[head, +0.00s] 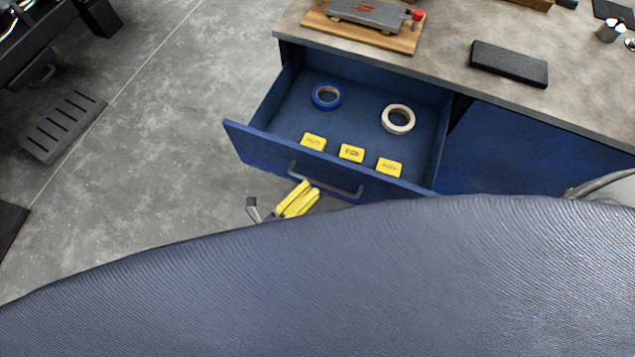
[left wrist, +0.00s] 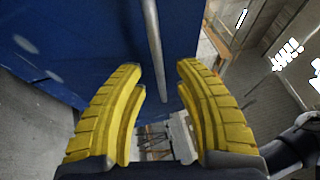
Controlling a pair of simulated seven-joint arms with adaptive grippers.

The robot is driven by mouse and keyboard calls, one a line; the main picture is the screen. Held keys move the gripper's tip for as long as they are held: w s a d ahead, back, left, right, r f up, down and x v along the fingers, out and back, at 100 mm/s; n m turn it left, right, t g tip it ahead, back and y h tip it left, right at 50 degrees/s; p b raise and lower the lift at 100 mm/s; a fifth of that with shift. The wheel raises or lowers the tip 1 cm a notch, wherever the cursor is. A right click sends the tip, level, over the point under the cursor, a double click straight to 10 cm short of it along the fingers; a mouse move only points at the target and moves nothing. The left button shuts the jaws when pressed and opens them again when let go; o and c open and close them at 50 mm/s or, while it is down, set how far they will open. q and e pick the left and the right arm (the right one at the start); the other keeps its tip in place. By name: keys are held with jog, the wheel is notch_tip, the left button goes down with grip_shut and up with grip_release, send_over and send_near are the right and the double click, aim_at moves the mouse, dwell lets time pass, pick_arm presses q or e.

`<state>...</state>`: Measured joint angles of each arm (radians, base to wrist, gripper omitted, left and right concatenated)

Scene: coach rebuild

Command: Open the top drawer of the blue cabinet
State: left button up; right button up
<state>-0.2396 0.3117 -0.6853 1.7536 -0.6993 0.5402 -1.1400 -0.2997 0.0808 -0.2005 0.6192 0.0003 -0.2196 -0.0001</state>
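The blue cabinet's top drawer (head: 258,150) is pulled well out in the head view, its inside open to view. Its grey bar handle (head: 328,182) runs along the front panel. My left gripper (head: 304,187) is at the left part of this handle, its yellow fingers pointing up to it. In the left wrist view the handle (left wrist: 154,45) passes between the two spread fingers (left wrist: 158,72), with gaps visible on both sides. Most of my left arm is hidden behind the large padded surface in front. My right gripper does not show.
A blue tape roll (head: 326,97), a white tape roll (head: 398,119) and several yellow boxes (head: 351,153) lie in the drawer. A black block (head: 509,63) lies on the worktop (head: 450,85). A dark blue-grey padded surface (head: 340,275) fills the foreground.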

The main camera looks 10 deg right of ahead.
pick_arm(q)
jog(key=v, duration=0.9)
dwell(0.3)
